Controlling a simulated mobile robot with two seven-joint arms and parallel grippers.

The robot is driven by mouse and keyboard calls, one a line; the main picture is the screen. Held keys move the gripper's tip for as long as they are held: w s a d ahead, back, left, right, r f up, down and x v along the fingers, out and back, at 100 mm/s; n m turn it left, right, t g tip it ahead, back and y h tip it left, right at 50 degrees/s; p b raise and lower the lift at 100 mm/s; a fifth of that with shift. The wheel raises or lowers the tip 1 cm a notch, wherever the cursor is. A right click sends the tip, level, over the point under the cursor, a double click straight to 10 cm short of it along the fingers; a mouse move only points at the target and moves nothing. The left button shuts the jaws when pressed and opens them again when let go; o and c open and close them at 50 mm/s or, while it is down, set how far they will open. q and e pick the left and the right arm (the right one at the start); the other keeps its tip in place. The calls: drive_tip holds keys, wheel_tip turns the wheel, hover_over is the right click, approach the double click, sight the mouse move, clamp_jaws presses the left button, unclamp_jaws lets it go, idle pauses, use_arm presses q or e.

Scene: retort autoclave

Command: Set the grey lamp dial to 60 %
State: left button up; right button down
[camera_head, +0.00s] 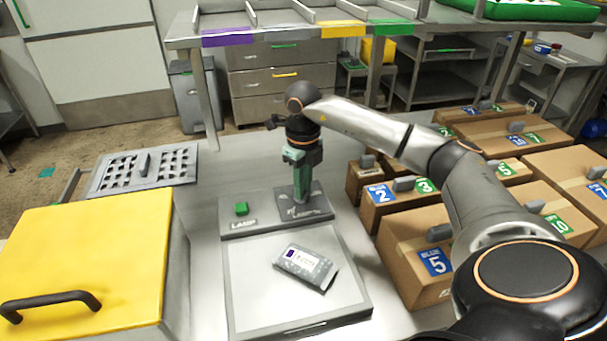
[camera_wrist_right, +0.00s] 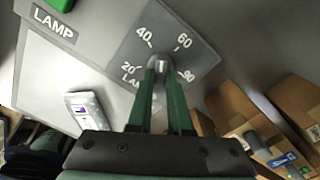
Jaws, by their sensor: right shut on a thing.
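The grey lamp dial (camera_wrist_right: 162,66) sits on a dark grey scale plate (camera_wrist_right: 190,40) marked 20, 40, 60 and 80, with lettering partly hidden below. My right gripper (camera_wrist_right: 163,75) points down at the plate, its green fingers shut on the dial. In the head view the right gripper (camera_head: 299,194) stands upright over the plate (camera_head: 318,208) at the back of the light box, hiding most of the dial. A small pale mark shows on the dial between the fingertips; I cannot tell its exact reading. My left gripper is not in view.
A green button (camera_head: 241,208) sits beside the LAMP label. A grey pouch (camera_head: 305,265) lies on the pale panel (camera_head: 250,295). Numbered cardboard boxes (camera_head: 400,255) stand close on the right. A yellow-topped box (camera_head: 90,255) and perforated tray (camera_head: 110,180) are on the left.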

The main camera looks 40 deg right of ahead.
drive_tip(key=m+p, duration=0.1)
drive_tip(key=m, duration=0.3)
drive_tip(key=shift+a+r+m+p, duration=0.1)
drive_tip(key=shift+r+m+p, duration=0.05)
drive_tip(key=shift+m+p, duration=0.15)
drive_tip(key=shift+w+m+p, duration=0.1)
drive_tip(key=shift+m+p, duration=0.35)
drive_tip(key=shift+m, duration=0.95)
drive_tip(key=c, duration=0.8)
unclamp_jaws()
drive_tip(key=shift+c, duration=0.2)
drive_tip(key=shift+a, duration=0.1)
wheel_tip(320, 180, up, 12)
drive_tip(key=shift+r+b, duration=0.15)
drive_tip(key=shift+b, duration=0.15)
